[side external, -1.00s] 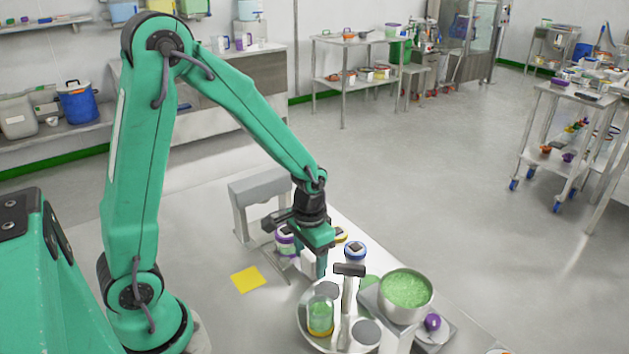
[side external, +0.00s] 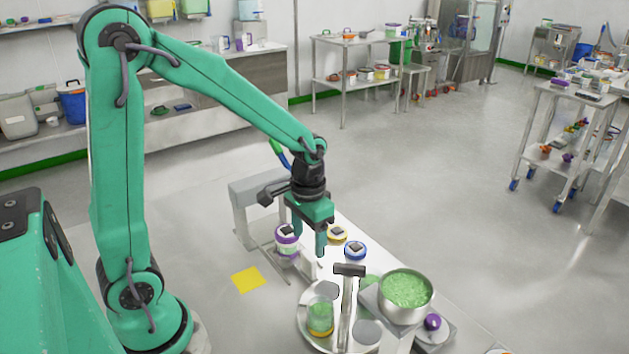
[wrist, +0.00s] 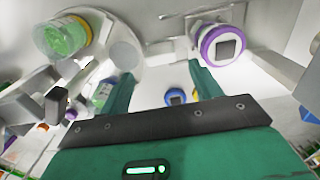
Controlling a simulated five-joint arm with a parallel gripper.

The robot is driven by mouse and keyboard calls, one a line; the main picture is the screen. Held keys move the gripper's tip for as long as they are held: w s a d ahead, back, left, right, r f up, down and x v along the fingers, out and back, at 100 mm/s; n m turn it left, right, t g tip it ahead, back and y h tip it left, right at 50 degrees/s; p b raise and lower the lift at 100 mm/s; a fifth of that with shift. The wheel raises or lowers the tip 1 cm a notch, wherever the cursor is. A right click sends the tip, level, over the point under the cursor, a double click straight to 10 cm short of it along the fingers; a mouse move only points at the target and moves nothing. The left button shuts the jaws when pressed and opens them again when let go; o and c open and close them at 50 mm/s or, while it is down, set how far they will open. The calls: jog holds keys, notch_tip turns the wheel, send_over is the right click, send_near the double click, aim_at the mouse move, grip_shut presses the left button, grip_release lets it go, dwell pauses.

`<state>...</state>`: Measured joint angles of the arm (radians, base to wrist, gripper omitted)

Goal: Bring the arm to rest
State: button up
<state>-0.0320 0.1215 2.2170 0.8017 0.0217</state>
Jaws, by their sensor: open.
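My gripper (side external: 307,236) hangs fingers down above the table, beside and slightly above the purple-ringed jar (side external: 287,243). In the wrist view the two green fingers of my gripper (wrist: 163,82) stand wide apart with nothing between them. The purple-ringed jar (wrist: 221,44) shows there beyond the right finger, apart from it. My arm is bent, with its elbow high at the upper left and the forearm sloping down to the right.
A round tray (side external: 303,332) holds a green-filled jar (side external: 320,318). A steel bowl (side external: 404,292) of green granules stands to its right. Yellow-ringed (side external: 337,234) and blue-ringed (side external: 355,250) pieces lie near my gripper. A grey frame (side external: 243,213) stands left; a yellow square (side external: 248,279) lies in front.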

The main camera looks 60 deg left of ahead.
jog(key=shift+s+r, duration=0.15)
jog(key=shift+r, duration=0.3)
jog(key=s+d+r+t, duration=0.1)
jog(key=s+r+t, duration=0.4)
jog(key=s+r, duration=0.5)
notch_tip(320, 180, up, 3)
jog(key=shift+s+r+t, duration=0.1)
jog(key=shift+s+t, duration=0.2)
jog(key=shift+s, duration=0.1)
